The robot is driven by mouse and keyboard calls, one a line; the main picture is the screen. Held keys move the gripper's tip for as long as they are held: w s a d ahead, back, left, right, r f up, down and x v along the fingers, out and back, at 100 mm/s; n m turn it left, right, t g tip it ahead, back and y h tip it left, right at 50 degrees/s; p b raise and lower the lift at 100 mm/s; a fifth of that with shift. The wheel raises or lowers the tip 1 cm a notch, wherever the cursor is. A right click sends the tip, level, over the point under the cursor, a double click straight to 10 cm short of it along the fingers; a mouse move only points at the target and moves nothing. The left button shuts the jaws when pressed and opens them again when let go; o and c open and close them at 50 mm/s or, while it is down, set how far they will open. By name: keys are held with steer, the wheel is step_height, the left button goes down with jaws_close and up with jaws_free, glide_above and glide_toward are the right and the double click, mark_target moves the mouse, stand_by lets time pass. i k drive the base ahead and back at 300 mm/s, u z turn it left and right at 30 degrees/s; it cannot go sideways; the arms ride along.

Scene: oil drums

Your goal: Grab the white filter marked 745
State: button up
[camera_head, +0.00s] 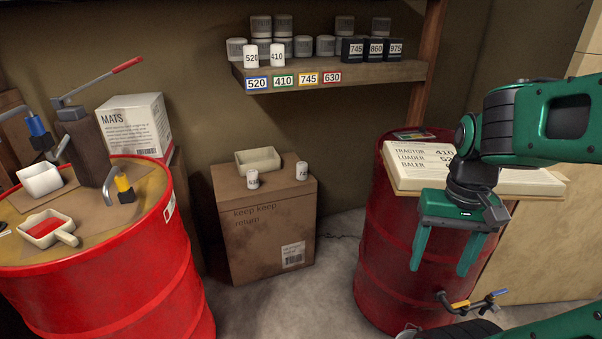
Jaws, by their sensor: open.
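My gripper (443,270) is open and empty, fingers pointing down, in front of the right red drum. It is apart from the filters, to their right.
A cream tray (258,160) sits behind the box-top filters. The shelf (390,73) holds white filters 520 (251,57) and 410 (277,55), grey cans and black items. Red drums stand left (160,280) and right (382,260); a valve (475,303) juts out low on the right.

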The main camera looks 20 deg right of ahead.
mark_target(302, 167)
steer(key=u, duration=0.65)
steer(key=i, duration=1.15)
steer(key=z, duration=1.25)
